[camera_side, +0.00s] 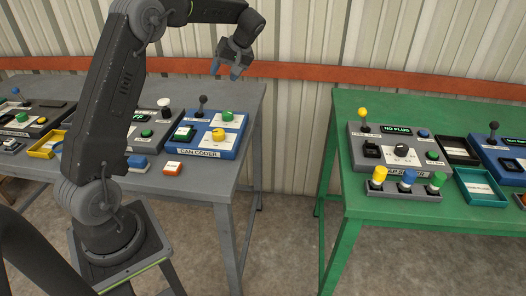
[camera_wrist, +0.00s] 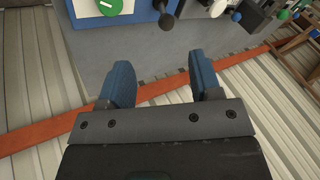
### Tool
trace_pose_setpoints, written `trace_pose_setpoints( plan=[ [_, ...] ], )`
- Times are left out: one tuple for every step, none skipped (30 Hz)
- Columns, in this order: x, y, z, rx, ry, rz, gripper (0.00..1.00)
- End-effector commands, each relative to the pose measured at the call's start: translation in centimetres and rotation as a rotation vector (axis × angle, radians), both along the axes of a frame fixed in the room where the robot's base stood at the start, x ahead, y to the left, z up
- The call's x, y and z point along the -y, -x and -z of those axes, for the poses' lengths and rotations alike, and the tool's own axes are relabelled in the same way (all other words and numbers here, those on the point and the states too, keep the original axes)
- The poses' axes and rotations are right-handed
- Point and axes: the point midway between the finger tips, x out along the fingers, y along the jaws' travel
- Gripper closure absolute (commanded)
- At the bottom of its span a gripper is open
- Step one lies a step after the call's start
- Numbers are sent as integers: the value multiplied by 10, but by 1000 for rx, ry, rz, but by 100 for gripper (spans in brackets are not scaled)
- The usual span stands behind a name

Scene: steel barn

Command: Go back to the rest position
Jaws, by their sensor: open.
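My gripper (camera_side: 228,72) has blue fingertips and hangs in the air above the back edge of the grey table, in front of the barn wall. In the wrist view my gripper (camera_wrist: 165,85) shows its two blue fingers wide apart with nothing between them. It touches nothing in either view. My arm stands upright at the left and bends over at the top toward the right.
A grey table (camera_side: 248,100) carries several control boxes, among them the blue can cooler box (camera_side: 226,152). A green table (camera_side: 350,215) at the right holds more boxes and trays, with a gap between the tables. An orange rail (camera_side: 300,72) crosses the ribbed wall.

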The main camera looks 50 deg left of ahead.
Motion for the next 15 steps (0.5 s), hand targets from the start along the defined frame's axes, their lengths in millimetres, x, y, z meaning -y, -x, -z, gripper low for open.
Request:
trace_pose_setpoints(
  plan=[
    [20,5,-15,21,23,62,42],
    [32,8,-23,32,40,105,42],
    [48,13,-32,47,64,163,42],
    [61,18,-38,57,82,209,42],
    [73,23,-44,69,99,253,42],
    [89,31,-51,85,120,312,42],
    [101,37,-56,97,134,356,42],
    [113,43,-60,108,149,402,42],
    [129,53,-65,125,167,460,42],
    [140,60,-68,137,180,504,42],
    [151,68,-71,150,192,548,42],
    [166,79,-74,167,206,606,42],
    [176,87,-76,179,217,649,42],
    [187,96,-77,192,228,693,42],
    [200,108,-77,210,240,751,42]
  ],
)
